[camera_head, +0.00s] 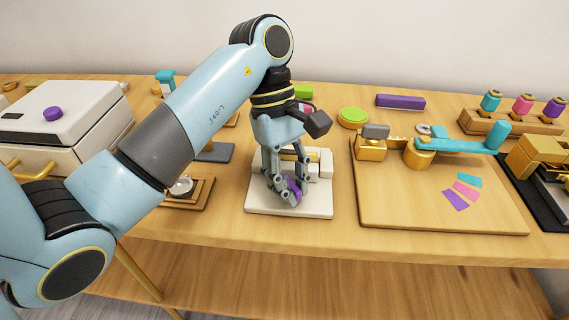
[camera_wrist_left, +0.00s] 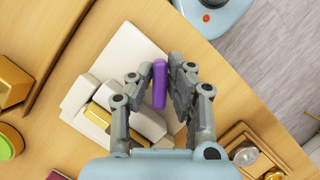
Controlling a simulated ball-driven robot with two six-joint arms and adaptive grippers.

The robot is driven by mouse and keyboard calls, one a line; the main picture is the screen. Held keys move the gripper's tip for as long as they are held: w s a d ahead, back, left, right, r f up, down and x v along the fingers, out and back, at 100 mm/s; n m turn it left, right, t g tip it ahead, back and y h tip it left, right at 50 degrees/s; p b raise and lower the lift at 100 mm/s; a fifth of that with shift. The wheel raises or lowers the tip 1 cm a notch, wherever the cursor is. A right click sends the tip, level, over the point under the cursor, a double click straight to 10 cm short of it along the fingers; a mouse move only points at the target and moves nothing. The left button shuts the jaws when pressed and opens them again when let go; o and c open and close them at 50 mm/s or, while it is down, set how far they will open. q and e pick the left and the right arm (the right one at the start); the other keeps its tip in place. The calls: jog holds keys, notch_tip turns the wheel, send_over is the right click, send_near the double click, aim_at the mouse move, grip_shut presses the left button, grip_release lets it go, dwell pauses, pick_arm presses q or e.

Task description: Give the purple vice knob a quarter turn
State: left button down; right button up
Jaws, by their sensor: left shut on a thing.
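The purple vice knob (camera_head: 290,190) sits at the front of a small white vice (camera_head: 318,206) on the table, near the middle of the head view. My left gripper (camera_head: 294,194) reaches down from above and is shut on the knob, hiding part of it. In the left wrist view the purple knob (camera_wrist_left: 159,84) stands as a narrow bar between the fingers of the left gripper (camera_wrist_left: 164,80). A gold bar (camera_wrist_left: 98,115) lies between the white vice blocks. My right gripper is not in view.
A wooden board (camera_head: 400,208) with a teal lever (camera_head: 460,146) stands to the right. A white box (camera_head: 60,115) with a purple button stands at left. A small wooden tray (camera_head: 198,196) lies left of the vice. Bare table shows between vice and board.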

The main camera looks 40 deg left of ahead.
pick_arm(q)
jog(key=shift+r+m, duration=0.15)
jog(key=shift+m, duration=0.15)
jog(key=shift+f, duration=0.2)
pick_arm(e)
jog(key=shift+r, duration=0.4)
pick_arm(q)
jog(key=m+p, duration=0.1)
jog(key=m+g+p, duration=0.1)
jog(key=p, duration=0.1)
jog(key=shift+s+r+m+y+p, duration=0.1)
jog(key=shift+r+m+y+p, duration=0.2)
jog(key=shift+r, duration=0.1)
jog(key=shift+f+m+p, duration=0.15)
jog(key=shift+m+p, duration=0.15)
jog(key=shift+f+g, duration=0.25)
jog(key=shift+g, duration=0.05)
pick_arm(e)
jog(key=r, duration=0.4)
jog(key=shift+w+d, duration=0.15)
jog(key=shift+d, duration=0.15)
pick_arm(q)
jog(key=shift+m, duration=0.3)
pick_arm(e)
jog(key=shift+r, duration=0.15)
